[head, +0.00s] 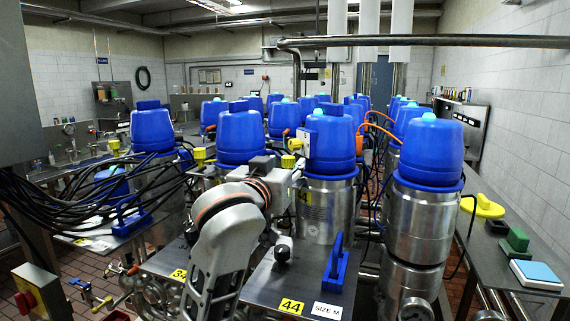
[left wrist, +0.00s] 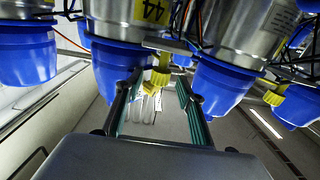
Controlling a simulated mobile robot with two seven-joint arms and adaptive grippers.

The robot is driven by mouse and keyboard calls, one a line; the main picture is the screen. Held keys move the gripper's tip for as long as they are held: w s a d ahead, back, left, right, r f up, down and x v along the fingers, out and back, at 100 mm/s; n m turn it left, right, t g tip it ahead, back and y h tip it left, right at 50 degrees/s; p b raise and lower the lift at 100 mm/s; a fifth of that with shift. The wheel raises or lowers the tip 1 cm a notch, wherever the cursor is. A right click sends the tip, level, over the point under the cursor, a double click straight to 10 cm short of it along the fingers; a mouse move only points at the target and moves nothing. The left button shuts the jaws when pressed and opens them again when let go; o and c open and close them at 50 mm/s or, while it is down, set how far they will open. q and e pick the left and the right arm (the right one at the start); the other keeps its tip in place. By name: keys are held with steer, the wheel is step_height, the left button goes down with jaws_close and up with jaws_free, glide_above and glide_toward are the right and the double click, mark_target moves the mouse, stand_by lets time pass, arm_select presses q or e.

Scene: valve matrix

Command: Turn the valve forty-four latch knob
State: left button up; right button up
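The valve forty-four unit (head: 328,205) is a steel cylinder with a blue cap, right of centre in the head view. Its "44" label also shows on the steel body in the left wrist view (left wrist: 152,11), where the scene appears upside down. A yellow latch knob (head: 295,144) sits at its upper left; it also shows in the left wrist view (left wrist: 160,74), in line with the gap between my fingertips. My left gripper (head: 280,166) is open, its fingers apart in the left wrist view (left wrist: 158,84). I cannot tell whether they touch the knob. My right gripper is not in view.
Other blue-capped units (head: 242,137) stand close on both sides. Black cables (head: 70,205) hang at the left. A blue handle (head: 336,265) stands on the front metal plate. A side bench (head: 500,240) holds yellow, green and pale-blue items at the right.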

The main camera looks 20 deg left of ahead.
arm_select(q)
steer(key=shift+w, duration=0.55)
steer(key=shift+c, duration=0.3)
jaws_close()
steer(key=shift+a, duration=0.1)
steer(key=m+h, duration=0.1)
steer(key=h, duration=0.1)
steer(key=shift+a+f+m+h, duration=0.1)
steer(key=shift+a+m+h, duration=0.1)
steer(key=shift+m+h, duration=0.2)
steer(key=shift+m+g+h, duration=0.3)
steer(key=shift+m+h, duration=0.3)
steer(key=shift+h, duration=0.5)
